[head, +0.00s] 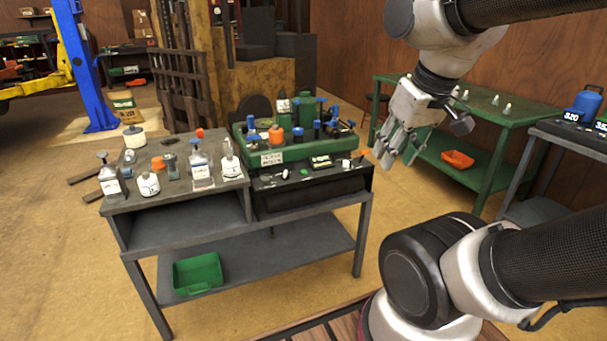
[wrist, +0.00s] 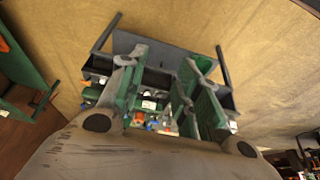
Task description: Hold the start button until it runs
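A black control panel (head: 290,178) sits at the front of the green machine (head: 290,145) on the right half of the grey bench. It carries a small lit display (head: 320,161), light-coloured knobs and a small green button-like spot (head: 304,172). I cannot tell for sure which control is the start button. My gripper (head: 396,155) hangs in the air to the right of the panel, pointing down and touching nothing. In the wrist view my gripper (wrist: 165,78) has its fingers spread, with the bench and machine seen small between and beyond them. It is empty.
Several bottles and jars stand on the left of the grey bench (head: 140,205). A green bin (head: 197,273) is on its lower shelf. Floor between is clear.

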